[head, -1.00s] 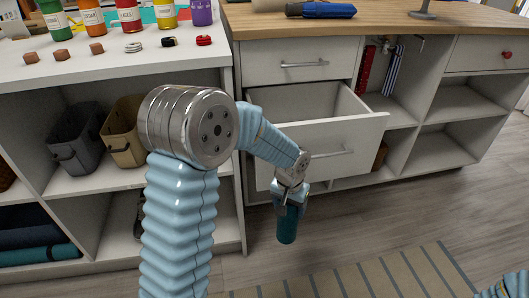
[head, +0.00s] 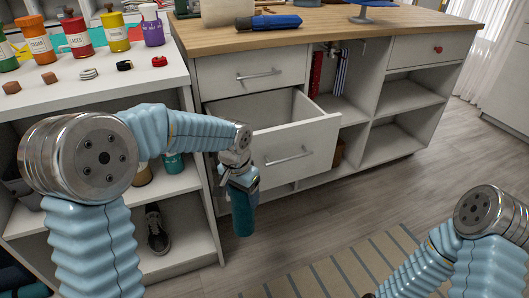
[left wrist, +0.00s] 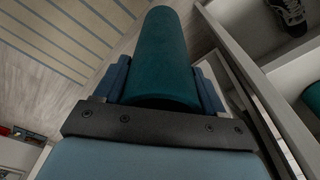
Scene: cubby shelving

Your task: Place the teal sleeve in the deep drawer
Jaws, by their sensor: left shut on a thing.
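The teal sleeve (head: 243,212) is a dark teal cylinder hanging down from my left gripper (head: 240,180) in the head view. The left gripper is shut on it, and the left wrist view shows the sleeve (left wrist: 165,60) between the two blue fingers (left wrist: 160,90). The deep drawer (head: 285,155) is pulled open below a shut shallow drawer. The gripper and sleeve are outside the drawer, in front of its left part and lower than its rim. My right arm shows at lower right in the head view, but its gripper is not clearly visible.
A white shelf unit (head: 85,95) with paint bottles and small items on top stands at left. A shoe (head: 157,230) and another teal item (head: 173,163) sit in its cubbies. The wooden counter (head: 330,22) holds a blue object (head: 268,22). A striped rug (head: 350,270) lies on clear floor.

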